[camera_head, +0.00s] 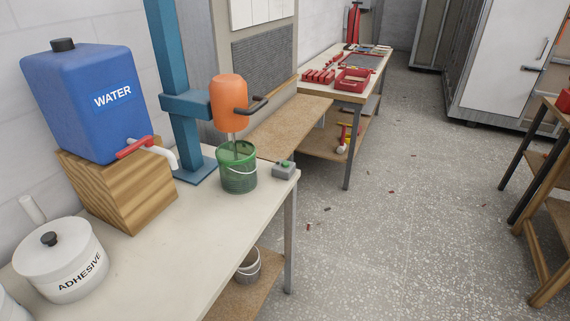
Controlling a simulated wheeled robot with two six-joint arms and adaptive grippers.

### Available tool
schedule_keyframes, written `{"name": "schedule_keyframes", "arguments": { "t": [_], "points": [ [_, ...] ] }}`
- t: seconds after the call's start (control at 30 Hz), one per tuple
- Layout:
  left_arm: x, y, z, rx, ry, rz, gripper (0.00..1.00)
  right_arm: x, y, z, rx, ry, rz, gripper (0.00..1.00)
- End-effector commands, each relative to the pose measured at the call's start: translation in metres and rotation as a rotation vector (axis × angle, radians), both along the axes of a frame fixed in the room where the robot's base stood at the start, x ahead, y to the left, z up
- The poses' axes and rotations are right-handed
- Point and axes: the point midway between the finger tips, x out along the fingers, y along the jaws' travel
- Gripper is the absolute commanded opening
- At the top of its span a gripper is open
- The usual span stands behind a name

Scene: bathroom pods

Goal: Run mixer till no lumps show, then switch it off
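The mixer (228,101) has an orange motor head with dark handles, held on a blue post (182,100) at the back of the near bench. Its shaft reaches down into a green bucket (238,180) with a wire handle. The contents of the bucket are too small to judge for lumps. Whether the mixer is turning cannot be told. Neither of my grippers shows in the head view.
A blue WATER container (85,100) with a red tap stands on a wooden block (118,190). A white ADHESIVE pot (62,262) is at the bench's near left. A bucket (247,266) is on the lower shelf. A tool table (345,85) stands behind. The speckled floor (400,210) is mostly open.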

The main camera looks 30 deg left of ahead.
Motion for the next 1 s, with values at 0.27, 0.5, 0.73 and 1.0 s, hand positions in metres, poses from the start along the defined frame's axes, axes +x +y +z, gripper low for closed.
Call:
{"name": "schedule_keyframes", "arguments": {
  "t": [0.27,0.5,0.73,1.0],
  "points": [
    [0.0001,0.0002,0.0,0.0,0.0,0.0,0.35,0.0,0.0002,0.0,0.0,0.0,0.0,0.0],
    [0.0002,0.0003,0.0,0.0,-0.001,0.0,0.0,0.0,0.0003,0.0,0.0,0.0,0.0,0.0],
    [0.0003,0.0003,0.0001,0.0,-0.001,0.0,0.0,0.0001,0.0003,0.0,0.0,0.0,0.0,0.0],
    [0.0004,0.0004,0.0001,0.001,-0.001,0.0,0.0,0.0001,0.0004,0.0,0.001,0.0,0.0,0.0]
  ]
}}
